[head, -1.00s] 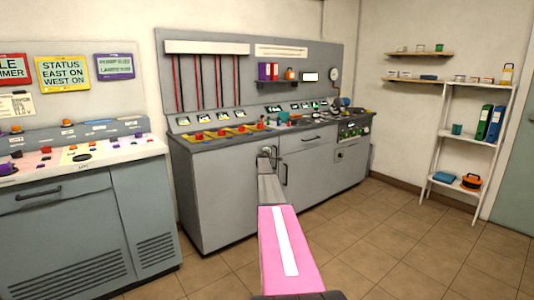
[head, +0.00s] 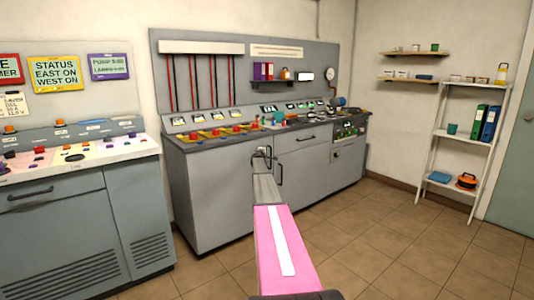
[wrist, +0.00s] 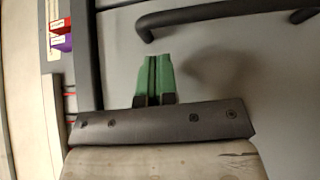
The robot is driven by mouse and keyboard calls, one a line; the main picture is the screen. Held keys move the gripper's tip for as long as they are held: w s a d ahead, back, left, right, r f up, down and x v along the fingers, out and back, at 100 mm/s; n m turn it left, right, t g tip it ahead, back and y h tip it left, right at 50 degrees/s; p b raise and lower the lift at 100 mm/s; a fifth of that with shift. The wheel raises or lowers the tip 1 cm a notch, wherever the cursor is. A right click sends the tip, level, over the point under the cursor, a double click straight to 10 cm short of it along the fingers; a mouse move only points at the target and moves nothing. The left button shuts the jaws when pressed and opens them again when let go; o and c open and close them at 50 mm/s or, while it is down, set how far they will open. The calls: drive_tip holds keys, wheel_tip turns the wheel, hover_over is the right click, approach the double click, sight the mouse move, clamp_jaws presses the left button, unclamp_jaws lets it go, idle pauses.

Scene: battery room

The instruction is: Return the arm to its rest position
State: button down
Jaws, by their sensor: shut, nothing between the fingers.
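My arm reaches forward from the bottom of the head view, with its pink, white-striped link in front of the grey bench (head: 215,190). The far end of the arm is small in the head view and overlaps the bench's cabinet front, so its fingers are hard to make out there. In the wrist view, the two green fingers of my gripper (wrist: 153,75) lie side by side, shut and empty. A grey panel fills the background behind them, and a dark bar handle (wrist: 215,15) shows beyond and to the right of the fingertips.
A control console (head: 70,215) stands at the left. Yellow-based red switches (head: 218,132) line the bench top. A white shelf rack (head: 458,145) stands at the right, near a greenish door (head: 515,170). The tiled floor (head: 400,235) at the right is clear.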

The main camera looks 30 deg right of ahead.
drive_tip(key=s+d, duration=0.3)
drive_tip(key=s, duration=1)
drive_tip(key=s+a+f+m+g+y, duration=0.3)
drive_tip(key=s+a+f+g+y, duration=0.1)
drive_tip(key=s+a, duration=1.5)
drive_tip(key=s+a+f+m+g+y, duration=0.3)
drive_tip(key=s+a+f, duration=0.4)
drive_tip(key=s+a, duration=1.3)
drive_tip(key=s+a+f+m+g+y, duration=0.3)
drive_tip(key=s+a+f+g+y, duration=0.2)
drive_tip(key=s+a, duration=1.5)
drive_tip(key=shift+s+a+f+g, duration=0.15)
drive_tip(key=shift+a+f+g, duration=0.25)
drive_tip(key=shift+a+g, duration=0.25)
